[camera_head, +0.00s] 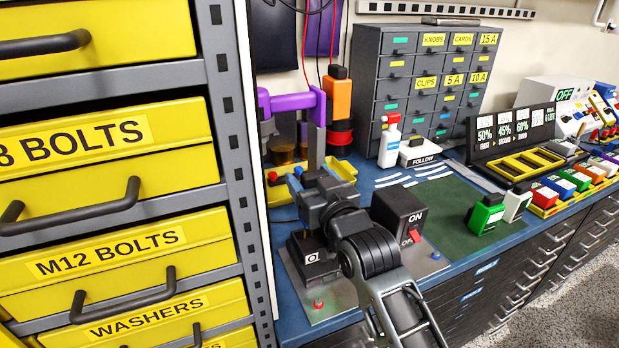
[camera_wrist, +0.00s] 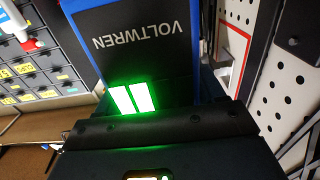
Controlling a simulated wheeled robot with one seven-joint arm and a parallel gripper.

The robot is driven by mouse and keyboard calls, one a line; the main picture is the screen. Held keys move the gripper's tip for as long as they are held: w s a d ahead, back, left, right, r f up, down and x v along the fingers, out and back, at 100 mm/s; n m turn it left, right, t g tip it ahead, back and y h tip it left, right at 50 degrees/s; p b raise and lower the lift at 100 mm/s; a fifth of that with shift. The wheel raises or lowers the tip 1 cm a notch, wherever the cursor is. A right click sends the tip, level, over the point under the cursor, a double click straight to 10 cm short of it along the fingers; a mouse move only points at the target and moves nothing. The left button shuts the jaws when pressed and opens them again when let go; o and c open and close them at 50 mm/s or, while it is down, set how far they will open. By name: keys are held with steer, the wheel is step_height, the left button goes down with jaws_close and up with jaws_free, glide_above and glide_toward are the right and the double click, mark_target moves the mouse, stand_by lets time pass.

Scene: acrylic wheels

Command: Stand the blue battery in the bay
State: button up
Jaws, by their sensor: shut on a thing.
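The blue battery (camera_wrist: 135,45) fills the upper middle of the wrist view, close to the camera. It is black with blue sides, upside-down VOLTWREN lettering and two lit green bars. My gripper (camera_head: 309,182) is shut on it, over the left end of the bench. In the head view my gripper and wrist hide most of the battery. Dark parts cover its lower end in the wrist view. A yellow slotted rack (camera_head: 512,176) stands at the right below a percentage display (camera_head: 510,130); I cannot tell whether it is the bay.
A black ON/OFF switch box (camera_head: 399,212) stands right of my wrist. A purple and orange tool (camera_head: 337,97) stands behind my gripper. Yellow drawers (camera_head: 110,245) flank the left.

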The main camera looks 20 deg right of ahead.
steer(key=shift+s+r, duration=0.1)
steer(key=shift+f+b, duration=1.75)
steer(key=shift+f, duration=0.75)
steer(key=shift+f+b, duration=1.25)
steer(key=shift+f, duration=0.65)
stand_by(1.9)
steer(key=o, duration=1.5)
steer(key=shift+f, duration=0.1)
steer(key=shift+s, duration=0.1)
steer(key=shift+s, duration=0.3)
steer(key=shift+s+b, duration=0.4)
steer(key=shift+s, duration=3.15)
